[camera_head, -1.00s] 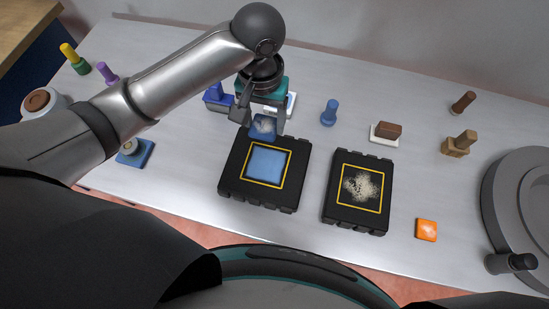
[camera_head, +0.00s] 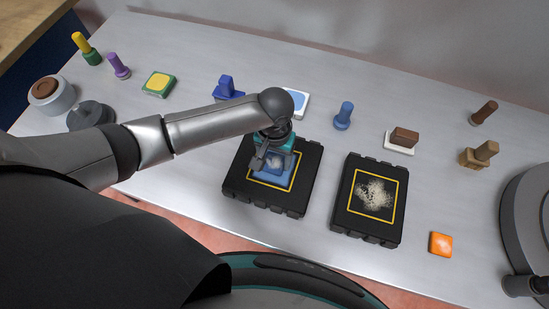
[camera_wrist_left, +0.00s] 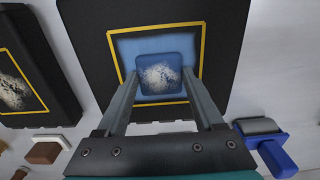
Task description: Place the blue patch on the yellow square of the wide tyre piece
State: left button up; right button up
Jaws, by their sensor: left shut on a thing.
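The wide tyre piece (camera_head: 236,184) is a black block with a yellow square outline (camera_head: 294,175) around a light blue area. It also shows in the left wrist view (camera_wrist_left: 88,45). My left gripper (camera_head: 273,161) is over this square, pointing down, with its fingers on two sides of the blue patch. The blue patch (camera_wrist_left: 159,75) is a small blue square with a rough whitish mark on top. It lies within the yellow outline as seen from the wrist, nearer one side. I cannot tell whether its underside touches the tyre piece. My right gripper is not in view.
A narrower black piece (camera_head: 348,222) with a yellow square and a pale speckled mark lies to the right. An orange block (camera_head: 441,244) and a large grey disc (camera_head: 525,215) are farther right. A blue-handled tool (camera_head: 228,88) and blue peg (camera_head: 343,116) stand behind.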

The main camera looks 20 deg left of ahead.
aim_at(274, 162)
pick_arm(q)
jog(key=shift+f, duration=0.1)
jog(key=shift+s+f, duration=0.35)
jog(key=shift+f, duration=0.3)
grip_shut()
jog(key=o, duration=1.2)
grip_release()
jog(key=shift+o, duration=0.9)
jog(key=shift+r, duration=0.15)
jog(key=shift+w+r, duration=0.2)
jog(key=shift+r, duration=0.15)
notch_tip(274, 162, up, 12)
jog(key=p, duration=0.2)
jog(key=shift+w+r+p, duration=0.15)
jog(key=shift+r+p, duration=0.1)
jog(key=shift+p, duration=0.15)
